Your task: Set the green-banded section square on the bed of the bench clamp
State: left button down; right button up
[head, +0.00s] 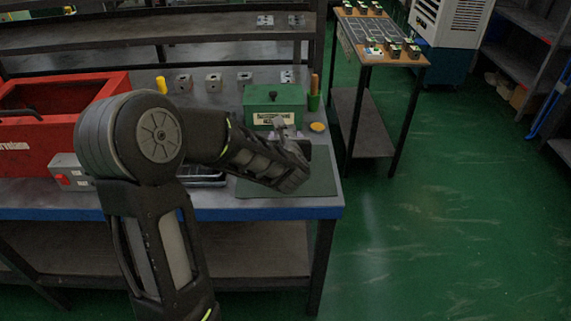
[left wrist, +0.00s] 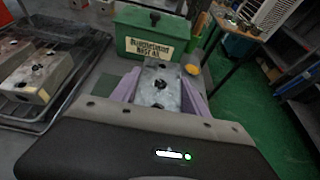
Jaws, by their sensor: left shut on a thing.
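My left gripper (head: 284,130) is over the right end of the workbench, in front of a green box. In the left wrist view its purple fingers (left wrist: 160,76) are shut on the sides of a grey valve section (left wrist: 158,90) with black ports on top. I see no green band on the part that shows; its lower part is hidden. In the head view the section is largely hidden by the gripper. I cannot make out the bench clamp in either view. My right gripper is out of view.
The green lidded box (head: 262,100) stands behind the gripper, with a yellow disc (head: 318,127) to its right. A dark green mat (head: 312,186) lies at the bench's right end. A wire tray (left wrist: 52,112) holds grey blocks. A red box (head: 50,140) stands left.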

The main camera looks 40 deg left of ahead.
pick_arm(q)
notch_tip(320, 180, down, 4)
jog(key=shift+f, duration=0.1)
jog(key=shift+f, duration=1.85)
jog(key=shift+f, duration=0.15)
jog(key=c, duration=0.6)
grip_release()
